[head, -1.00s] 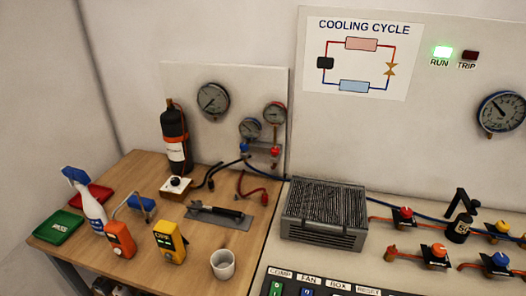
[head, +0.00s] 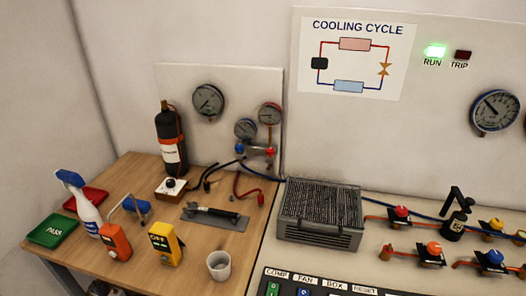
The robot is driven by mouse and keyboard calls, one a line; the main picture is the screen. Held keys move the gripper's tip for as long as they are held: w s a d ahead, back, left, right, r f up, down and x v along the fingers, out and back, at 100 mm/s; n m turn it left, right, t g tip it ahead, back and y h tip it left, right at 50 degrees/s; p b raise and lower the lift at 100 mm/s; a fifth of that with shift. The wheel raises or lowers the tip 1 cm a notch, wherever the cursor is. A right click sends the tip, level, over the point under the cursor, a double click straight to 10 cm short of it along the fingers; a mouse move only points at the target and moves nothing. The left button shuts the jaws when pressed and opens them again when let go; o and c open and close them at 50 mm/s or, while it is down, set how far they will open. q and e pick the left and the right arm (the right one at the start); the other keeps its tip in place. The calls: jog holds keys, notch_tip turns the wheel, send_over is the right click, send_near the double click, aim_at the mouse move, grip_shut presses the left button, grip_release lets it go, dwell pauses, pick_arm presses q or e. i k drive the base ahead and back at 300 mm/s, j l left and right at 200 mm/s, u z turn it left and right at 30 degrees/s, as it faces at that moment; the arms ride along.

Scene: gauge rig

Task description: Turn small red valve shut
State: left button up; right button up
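A small red knob (head: 269,152) sits on the gauge manifold at the back of the wooden bench, to the right of a small blue knob (head: 239,149). A larger red valve knob (head: 401,211) stands on a dark mount on the pale rig, right of the grey finned unit. An orange valve knob (head: 434,248), a blue one (head: 495,257) and a yellow one (head: 496,225) are near it. How far any valve is turned cannot be told. Neither gripper is in view.
The grey finned unit (head: 320,212) stands on the rig's left part. A black cylinder (head: 455,226) with a raised black bracket stands among the valves. The wooden bench holds a spray bottle (head: 87,206), a yellow meter (head: 165,243), a white cup (head: 219,265) and a black bottle (head: 170,142).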

aim_at(270, 151)
jog(key=j+u, duration=0.3)
jog(key=i+j+u, duration=0.25)
jog(key=j+u, duration=0.3)
jog(key=i, duration=0.05)
